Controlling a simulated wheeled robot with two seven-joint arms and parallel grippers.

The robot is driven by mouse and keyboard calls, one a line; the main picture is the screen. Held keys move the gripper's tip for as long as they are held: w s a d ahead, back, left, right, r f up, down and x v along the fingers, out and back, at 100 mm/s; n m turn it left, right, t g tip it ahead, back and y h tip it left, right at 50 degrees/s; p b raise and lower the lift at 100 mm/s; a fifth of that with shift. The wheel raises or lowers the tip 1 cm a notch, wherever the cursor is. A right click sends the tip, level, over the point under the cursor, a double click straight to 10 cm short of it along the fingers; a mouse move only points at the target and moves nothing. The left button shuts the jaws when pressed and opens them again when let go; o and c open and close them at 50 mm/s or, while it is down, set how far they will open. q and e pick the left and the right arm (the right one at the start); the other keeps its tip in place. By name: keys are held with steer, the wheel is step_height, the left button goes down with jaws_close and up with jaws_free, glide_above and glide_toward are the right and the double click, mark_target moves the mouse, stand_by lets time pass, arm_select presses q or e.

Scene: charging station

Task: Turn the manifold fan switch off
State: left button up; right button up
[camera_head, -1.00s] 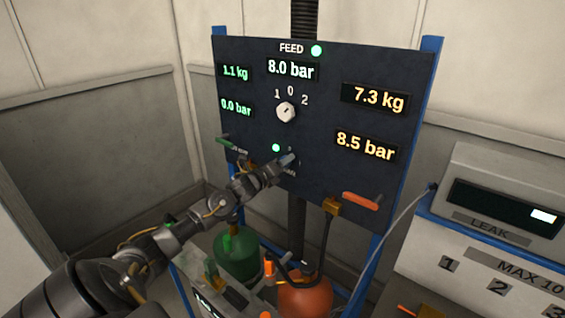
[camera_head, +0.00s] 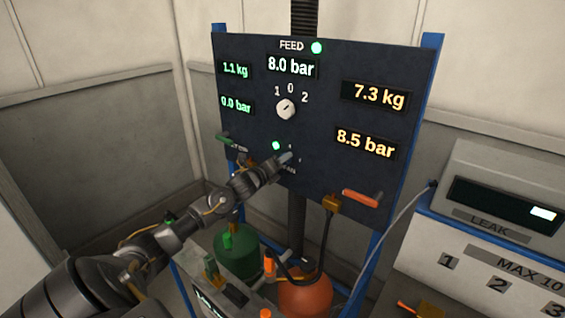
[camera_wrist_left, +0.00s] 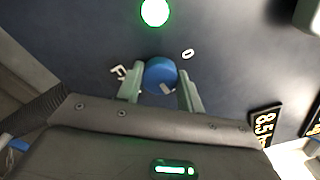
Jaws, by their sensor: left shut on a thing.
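The fan switch is a round blue knob (camera_wrist_left: 160,75) on the dark panel (camera_head: 326,66). In the left wrist view it sits between the two fingers of my left gripper (camera_wrist_left: 160,92), which is shut on it. In the head view my left gripper (camera_head: 286,158) reaches the panel's lower middle and mostly hides the knob. My right gripper is not in view.
A white selector knob (camera_head: 285,109) is higher on the panel. A green-handled valve (camera_head: 230,141) is left of my gripper, and an orange-handled valve (camera_head: 362,199) is to its right. Green (camera_head: 240,256) and orange (camera_head: 306,297) cylinders stand below. A leak tester (camera_head: 500,220) stands at right.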

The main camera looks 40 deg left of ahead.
arm_select(q)
steer(key=shift+f+n+p, duration=0.1)
steer(key=shift+n+p, duration=1.35)
steer(key=shift+n, duration=7.05)
steer(key=o, duration=1)
